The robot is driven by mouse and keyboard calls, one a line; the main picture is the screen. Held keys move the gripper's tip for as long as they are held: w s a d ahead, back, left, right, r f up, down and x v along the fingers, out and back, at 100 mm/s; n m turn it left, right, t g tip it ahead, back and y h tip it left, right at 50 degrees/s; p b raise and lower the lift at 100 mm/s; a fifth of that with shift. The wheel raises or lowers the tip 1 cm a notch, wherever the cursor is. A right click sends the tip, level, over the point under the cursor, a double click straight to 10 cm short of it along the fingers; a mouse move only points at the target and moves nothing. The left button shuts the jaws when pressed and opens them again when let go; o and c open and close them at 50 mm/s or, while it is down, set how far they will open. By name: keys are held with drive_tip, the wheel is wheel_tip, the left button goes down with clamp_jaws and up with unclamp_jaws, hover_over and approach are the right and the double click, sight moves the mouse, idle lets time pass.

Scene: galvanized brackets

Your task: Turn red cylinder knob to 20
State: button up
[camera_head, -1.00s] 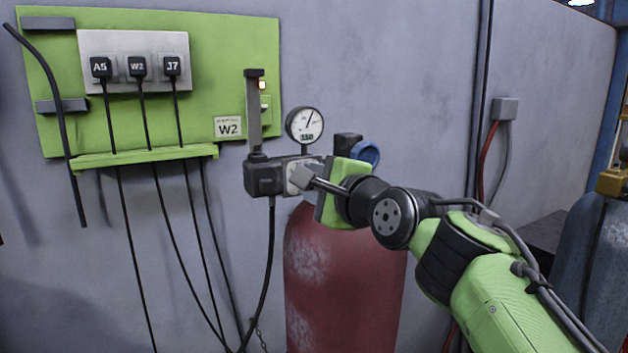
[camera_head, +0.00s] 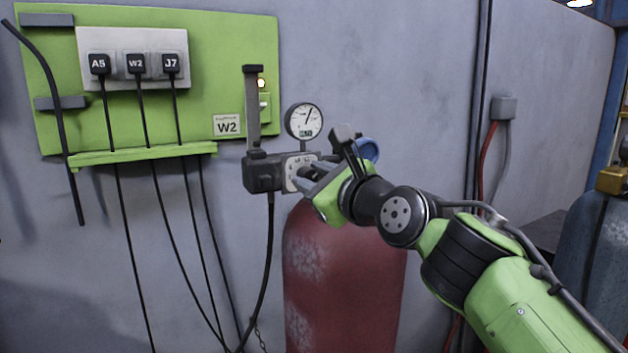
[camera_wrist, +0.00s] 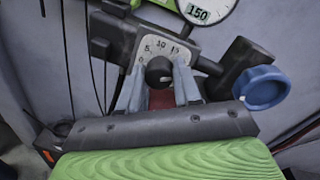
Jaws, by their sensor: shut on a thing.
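The red cylinder (camera_head: 343,280) stands upright against the wall. A dark regulator block (camera_head: 264,173) sits above it, with a pale dial plate (camera_head: 291,172) on its front. In the wrist view the dial plate (camera_wrist: 150,48) shows 5, 10 and a partly covered number to the right. The round black knob (camera_wrist: 158,72) is at its centre. My gripper (camera_wrist: 158,80) is shut on the knob, one finger on each side. In the head view my gripper (camera_head: 306,178) hides the knob. I cannot tell which number the knob points to.
A round gauge (camera_head: 304,121) stands above the block; its display reads 150 in the wrist view (camera_wrist: 198,14). A blue handwheel (camera_wrist: 262,88) is close at the right. A black hose (camera_head: 269,250) hangs below the block. A green panel (camera_head: 225,60) is on the wall.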

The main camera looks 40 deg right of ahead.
drive_tip(key=shift+f, duration=0.1)
idle(0.3)
drive_tip(key=o, duration=1)
drive_tip(key=shift+o, duration=0.2)
drive_tip(key=b+v, duration=0.2)
drive_tip(key=v, duration=1.3)
drive_tip(key=shift+s+b, duration=0.35)
drive_tip(key=shift+a, duration=0.1)
